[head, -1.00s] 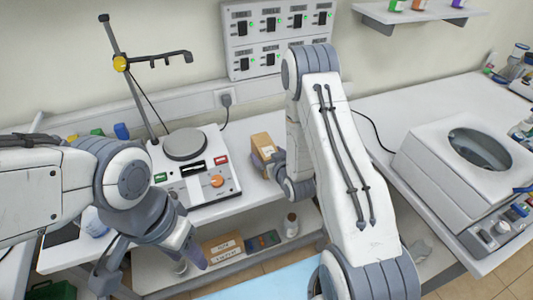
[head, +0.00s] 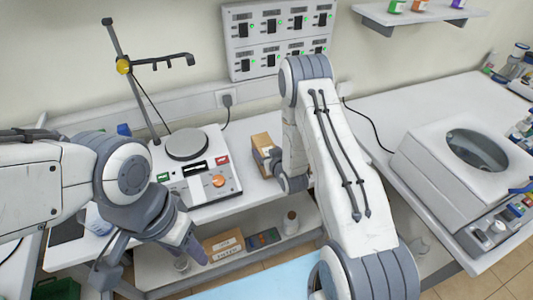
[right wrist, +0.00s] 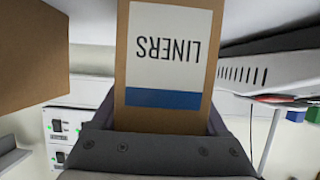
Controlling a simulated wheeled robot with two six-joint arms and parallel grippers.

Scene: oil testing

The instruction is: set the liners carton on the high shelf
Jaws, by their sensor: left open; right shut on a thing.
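The liners carton is a brown box whose white label reads LINERS upside down in the right wrist view (right wrist: 170,45), with a blue band. My right gripper (right wrist: 165,130) is shut on it. In the head view a brown carton (head: 262,142) at my right gripper (head: 272,162) appears to be this one, just right of the white instrument; whether it touches the bench is unclear. The high shelf (head: 425,14) is on the wall at top right, with several small bottles; its left end looks bare. My left gripper (head: 148,262) is open and empty, low at the left.
The white instrument (head: 195,178) and a stand (head: 135,75) are on the bench. Another brown box (right wrist: 30,60) is close beside the held carton. Cartons (head: 223,246) lie on the lower shelf. A switch panel (head: 278,38) is on the wall; a white bath (head: 455,165) stands right.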

